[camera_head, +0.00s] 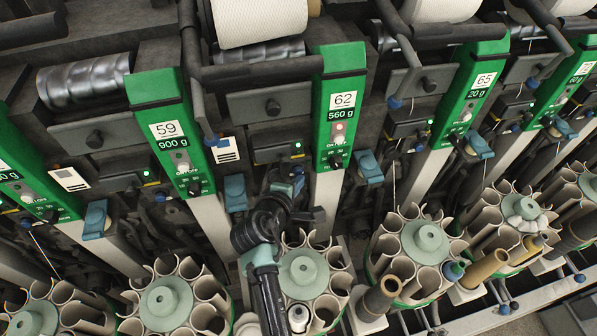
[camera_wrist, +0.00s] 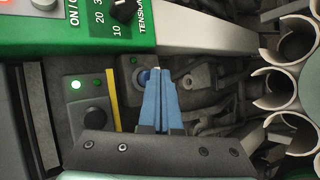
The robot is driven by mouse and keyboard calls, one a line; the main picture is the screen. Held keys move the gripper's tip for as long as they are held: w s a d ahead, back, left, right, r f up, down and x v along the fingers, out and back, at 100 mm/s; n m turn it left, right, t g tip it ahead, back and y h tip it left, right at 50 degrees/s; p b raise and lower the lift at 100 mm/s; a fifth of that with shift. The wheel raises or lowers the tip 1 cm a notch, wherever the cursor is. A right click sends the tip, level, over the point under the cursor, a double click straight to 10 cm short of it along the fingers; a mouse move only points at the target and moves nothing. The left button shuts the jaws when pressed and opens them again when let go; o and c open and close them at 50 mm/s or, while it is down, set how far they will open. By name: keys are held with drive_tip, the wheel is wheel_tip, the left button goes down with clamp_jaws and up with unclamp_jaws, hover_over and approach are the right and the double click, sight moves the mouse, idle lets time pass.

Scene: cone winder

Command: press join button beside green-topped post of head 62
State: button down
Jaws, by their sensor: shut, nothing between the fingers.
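The green-topped post of head 62 (camera_head: 340,105) stands in the upper middle of the head view, labelled 62 and 560 g. My gripper (camera_head: 297,172) is just left of its lower end. In the wrist view, my gripper's blue fingers (camera_wrist: 157,72) are together and empty. A round blue button (camera_wrist: 143,77) with a small green light sits right beside the fingertips, partly covered by them. I cannot tell whether they touch. The post's green lower end (camera_wrist: 80,30) shows at top left, with a tension knob. The button is hidden by my gripper in the head view.
A black knob (camera_wrist: 95,117) and a lit green lamp lie left of my fingers in the wrist view. Posts 59 (camera_head: 170,135) and 65 (camera_head: 470,95) flank head 62. A round magazine (camera_head: 303,273) of tubes stands below my gripper.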

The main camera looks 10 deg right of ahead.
drive_tip(key=shift+w, duration=0.45)
idle(0.3)
drive_tip(key=shift+s, duration=0.1)
drive_tip(key=shift+s+p, duration=0.45)
drive_tip(key=shift+s, duration=0.35)
drive_tip(key=s+p, duration=0.3)
drive_tip(key=s, duration=0.2)
idle(0.4)
idle(0.7)
